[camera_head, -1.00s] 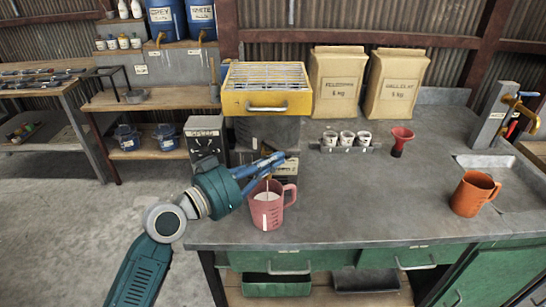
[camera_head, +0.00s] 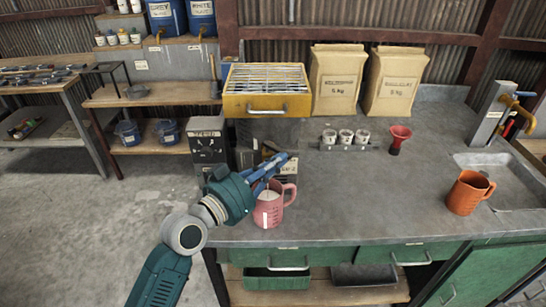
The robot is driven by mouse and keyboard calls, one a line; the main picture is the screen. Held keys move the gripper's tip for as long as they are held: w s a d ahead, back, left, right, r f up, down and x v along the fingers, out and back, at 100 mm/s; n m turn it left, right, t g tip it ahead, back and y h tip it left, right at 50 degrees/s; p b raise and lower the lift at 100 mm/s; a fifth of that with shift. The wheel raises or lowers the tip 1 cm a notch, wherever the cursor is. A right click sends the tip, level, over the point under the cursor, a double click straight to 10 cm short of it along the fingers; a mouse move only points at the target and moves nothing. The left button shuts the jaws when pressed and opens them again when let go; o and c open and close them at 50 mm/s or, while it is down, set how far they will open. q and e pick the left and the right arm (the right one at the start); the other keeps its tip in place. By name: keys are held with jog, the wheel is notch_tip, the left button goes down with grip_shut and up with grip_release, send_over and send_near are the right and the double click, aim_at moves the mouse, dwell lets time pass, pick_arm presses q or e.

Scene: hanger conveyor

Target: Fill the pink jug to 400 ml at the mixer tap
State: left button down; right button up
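The pink jug (camera_head: 268,213) stands upright on the grey worktop near its left front corner, its handle to the right. Something whitish shows inside its mouth; I cannot tell what it is. My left gripper (camera_head: 279,166) reaches in from the left, with its blue fingers over the jug's rim. I cannot tell whether the fingers touch the jug or are open or shut. The tap (camera_head: 517,104), with an orange top and blue and red parts, is on a grey post at the far right, by the sink (camera_head: 500,168). My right gripper is not in view.
An orange jug (camera_head: 466,196) stands left of the sink. A red funnel (camera_head: 398,141), a rack of small cups (camera_head: 346,138) and two paper bags (camera_head: 338,82) are at the back. A yellow drawer box (camera_head: 266,106) is behind the pink jug. The worktop's middle is clear.

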aim_at(290, 155)
pick_arm(q)
jog(key=w+d+p, duration=0.1)
jog(key=p, duration=0.1)
jog(key=w+d+n+t+y+p, duration=0.1)
jog(key=d, duration=0.1)
jog(key=shift+y+p, duration=0.3)
jog(key=shift+p, duration=0.05)
jog(key=shift+x, duration=0.8)
jog(key=shift+d+r+n+t, duration=0.1)
jog(key=shift+d+n+t, duration=0.05)
jog(key=shift+n+t, duration=0.15)
jog(key=shift+r, duration=0.15)
